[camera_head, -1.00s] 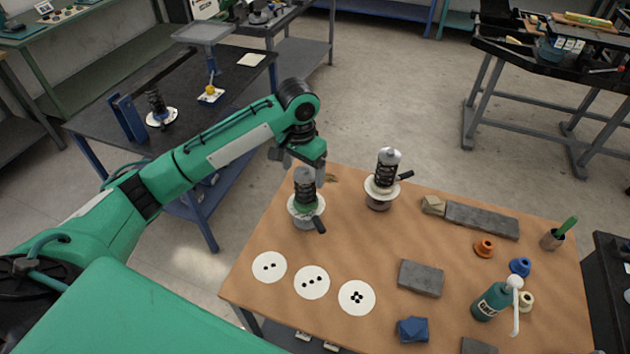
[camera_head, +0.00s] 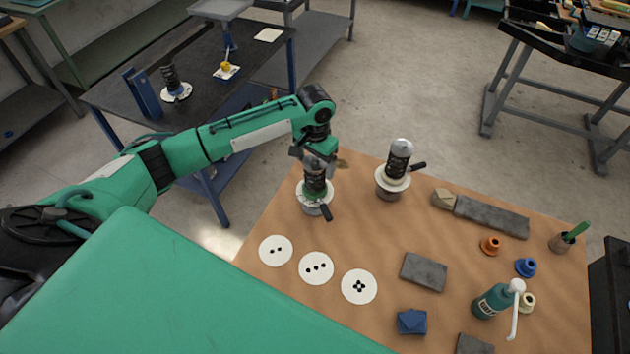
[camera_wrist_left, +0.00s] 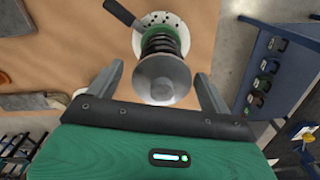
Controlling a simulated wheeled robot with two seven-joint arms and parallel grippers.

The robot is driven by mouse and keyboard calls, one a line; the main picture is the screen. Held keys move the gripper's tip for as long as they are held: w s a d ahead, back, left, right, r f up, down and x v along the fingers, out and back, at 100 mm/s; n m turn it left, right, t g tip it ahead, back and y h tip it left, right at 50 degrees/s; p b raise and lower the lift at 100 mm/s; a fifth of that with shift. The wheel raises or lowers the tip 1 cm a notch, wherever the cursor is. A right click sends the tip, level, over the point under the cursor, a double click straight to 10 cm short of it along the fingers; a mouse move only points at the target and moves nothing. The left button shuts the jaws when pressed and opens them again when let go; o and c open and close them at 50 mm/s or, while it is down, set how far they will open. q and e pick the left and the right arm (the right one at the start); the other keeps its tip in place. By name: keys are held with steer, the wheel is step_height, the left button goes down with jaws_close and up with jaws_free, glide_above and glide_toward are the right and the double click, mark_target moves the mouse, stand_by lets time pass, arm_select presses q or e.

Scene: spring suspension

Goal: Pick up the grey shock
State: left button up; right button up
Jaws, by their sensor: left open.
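A shock with a grey cap, a black spring and a green collar (camera_head: 315,181) stands upright in a white round base (camera_head: 314,205) with a black handle, at the table's left rear. My left gripper (camera_head: 318,158) is directly above it, pointing down. In the left wrist view, the open fingers of my left gripper (camera_wrist_left: 160,86) stand on either side of the grey cap (camera_wrist_left: 160,80), with gaps visible. A second shock with a silver cap (camera_head: 399,158) stands upright in another white base to the right. My right gripper is not in view.
Three white discs with black dots (camera_head: 316,268) lie at the table's left front. Grey blocks (camera_head: 424,271), a blue block (camera_head: 412,322), a teal bottle (camera_head: 493,300) and small coloured pieces occupy the right. A dark bench (camera_head: 110,95) with another shock stands behind left.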

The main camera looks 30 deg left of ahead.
mark_target(315, 184)
arm_select(q)
step_height(315, 184, down, 3)
steer(key=shift+w+a+f+p, duration=0.1)
steer(key=shift+f+p, duration=0.1)
steer(key=shift+p, duration=0.5)
steer(key=shift+f, duration=0.25)
steer(key=c, duration=1.2)
jaws_close()
steer(key=shift+w, duration=0.1)
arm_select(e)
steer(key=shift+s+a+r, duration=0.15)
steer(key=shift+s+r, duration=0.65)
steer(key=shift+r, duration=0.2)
